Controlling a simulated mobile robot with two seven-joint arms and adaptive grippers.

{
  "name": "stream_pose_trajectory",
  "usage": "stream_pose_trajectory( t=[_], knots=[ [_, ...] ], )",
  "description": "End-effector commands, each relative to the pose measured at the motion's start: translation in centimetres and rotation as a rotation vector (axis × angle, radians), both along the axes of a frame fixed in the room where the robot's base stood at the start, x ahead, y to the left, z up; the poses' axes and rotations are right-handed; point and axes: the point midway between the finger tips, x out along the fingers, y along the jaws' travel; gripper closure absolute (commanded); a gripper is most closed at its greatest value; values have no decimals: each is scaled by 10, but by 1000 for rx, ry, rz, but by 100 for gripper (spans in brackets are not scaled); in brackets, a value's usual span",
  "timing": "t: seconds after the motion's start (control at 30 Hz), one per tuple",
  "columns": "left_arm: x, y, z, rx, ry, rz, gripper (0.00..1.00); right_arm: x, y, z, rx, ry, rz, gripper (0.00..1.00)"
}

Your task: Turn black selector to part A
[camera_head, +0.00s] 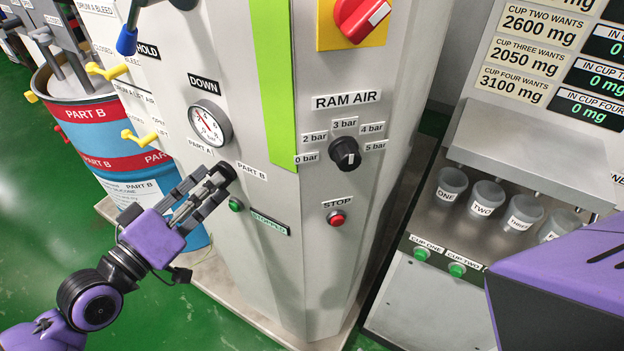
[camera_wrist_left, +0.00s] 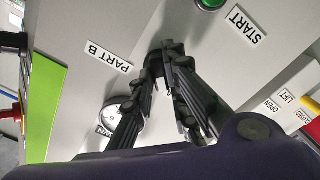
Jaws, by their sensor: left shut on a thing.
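The black selector (camera_head: 229,171) sits on the grey cabinet front, between the PART A label (camera_head: 201,147) and the PART B label (camera_head: 252,172). My left gripper (camera_head: 222,177) reaches it from the lower left and is shut on it. In the left wrist view the left gripper (camera_wrist_left: 168,62) closes around the dark selector (camera_wrist_left: 154,66), with the PART B label (camera_wrist_left: 108,56) beside it. The fingers hide most of the selector, so I cannot tell which way it points. My right gripper is not in view.
A pressure gauge (camera_head: 210,124) is just above the left gripper. A green button (camera_head: 236,204) is close below. The ram air knob (camera_head: 345,153) and red stop button (camera_head: 337,218) are to the right. A PART B drum (camera_head: 95,120) stands behind at left.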

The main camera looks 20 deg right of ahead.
Motion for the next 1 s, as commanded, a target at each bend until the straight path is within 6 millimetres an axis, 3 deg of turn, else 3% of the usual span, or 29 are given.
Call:
stream_pose_trajectory(
  t=[0.2,0.23,0.37,0.57,0.67,0.73,1.0],
  knots=[
    [-1,0,-1,-2,5,-1,100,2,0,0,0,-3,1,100],
    [-1,0,-1,-1,4,-1,83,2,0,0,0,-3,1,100],
    [0,0,-1,-1,3,-1,67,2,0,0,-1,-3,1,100],
    [0,0,0,0,1,-1,67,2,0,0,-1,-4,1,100],
    [0,0,0,0,1,-1,67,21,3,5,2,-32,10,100],
    [-2,3,0,2,0,0,67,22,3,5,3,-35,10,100],
    [-21,30,-1,7,-1,-1,67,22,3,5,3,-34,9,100]
  ],
)
